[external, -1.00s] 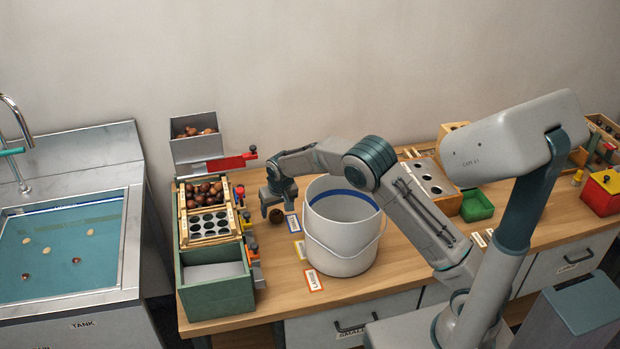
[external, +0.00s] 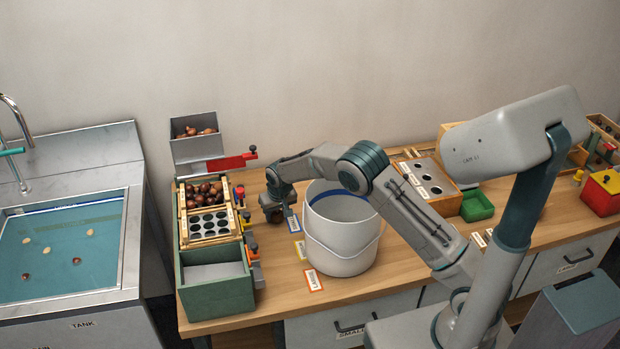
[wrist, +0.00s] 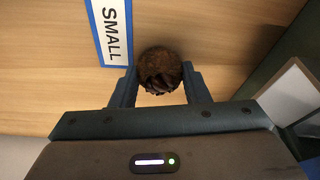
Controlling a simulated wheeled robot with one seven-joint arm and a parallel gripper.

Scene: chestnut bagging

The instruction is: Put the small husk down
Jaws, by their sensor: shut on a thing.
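A round, dark brown husk (wrist: 160,66) with a split showing darker pieces sits between my gripper's fingers in the wrist view. My gripper (wrist: 160,82) is shut on it. In the external view my gripper (external: 273,212) is low over the wooden bench, between the green box and the white bucket. The husk (external: 277,217) is mostly hidden there by the fingers. The blue-edged SMALL label (wrist: 112,30) lies flat on the bench just left of the husk in the wrist view. I cannot tell whether the husk touches the bench.
The white bucket (external: 342,235) stands close to the right of my gripper. The green box (external: 215,285) with a sorting rack of chestnuts (external: 208,224) stands to the left. Yellow-edged (external: 300,249) and orange-edged (external: 313,280) labels lie in front. A tank (external: 60,250) is farther left.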

